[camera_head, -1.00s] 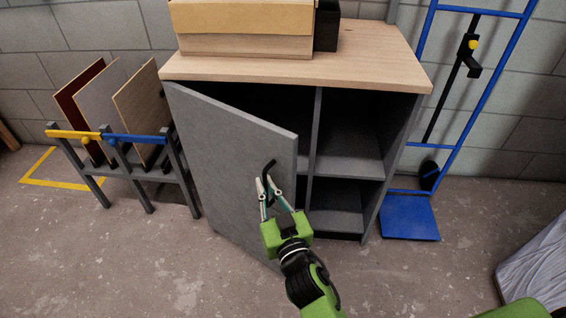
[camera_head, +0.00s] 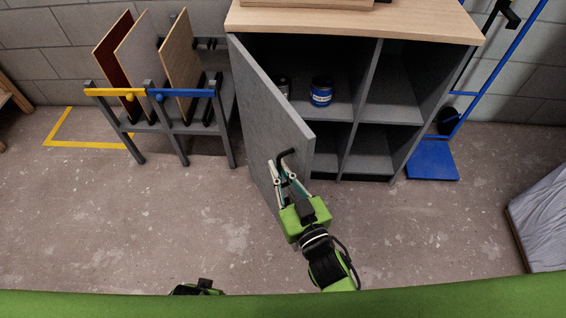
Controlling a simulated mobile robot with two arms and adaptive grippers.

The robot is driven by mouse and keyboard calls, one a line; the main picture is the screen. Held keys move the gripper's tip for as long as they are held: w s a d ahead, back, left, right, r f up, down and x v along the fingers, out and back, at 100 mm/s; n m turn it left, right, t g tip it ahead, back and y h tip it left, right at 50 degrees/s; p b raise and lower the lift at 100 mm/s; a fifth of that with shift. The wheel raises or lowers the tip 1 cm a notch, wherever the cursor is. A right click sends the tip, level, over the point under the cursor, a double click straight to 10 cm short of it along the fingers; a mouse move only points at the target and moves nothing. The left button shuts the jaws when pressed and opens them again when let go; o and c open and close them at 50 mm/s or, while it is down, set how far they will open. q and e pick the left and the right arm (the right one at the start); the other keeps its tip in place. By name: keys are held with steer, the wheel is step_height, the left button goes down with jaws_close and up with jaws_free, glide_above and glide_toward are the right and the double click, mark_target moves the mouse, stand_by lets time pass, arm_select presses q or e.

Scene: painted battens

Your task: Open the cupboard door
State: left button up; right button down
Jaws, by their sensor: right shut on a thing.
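The grey cupboard (camera_head: 366,90) has a light wood top and open shelves inside. Its grey door (camera_head: 268,125) is hinged at the left and stands swung well out toward me. The black bar handle (camera_head: 285,154) is near the door's free edge. My right gripper (camera_head: 284,172) is shut on this handle, its fingers partly covering it. At the bottom edge a small dark and green part, likely of my left arm (camera_head: 198,288), shows; its fingers cannot be made out.
A blue tin (camera_head: 321,91) and a grey tin (camera_head: 283,87) stand on the upper left shelf. A rack (camera_head: 158,125) with upright boards stands left of the door. A blue hand truck (camera_head: 432,159) is at the right. The floor before the cupboard is clear.

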steer(key=shift+s+a, duration=0.1)
steer(key=shift+a, duration=0.1)
steer(key=c, duration=2.5)
jaws_free()
steer(key=shift+d, duration=0.1)
steer(key=v, duration=1.2)
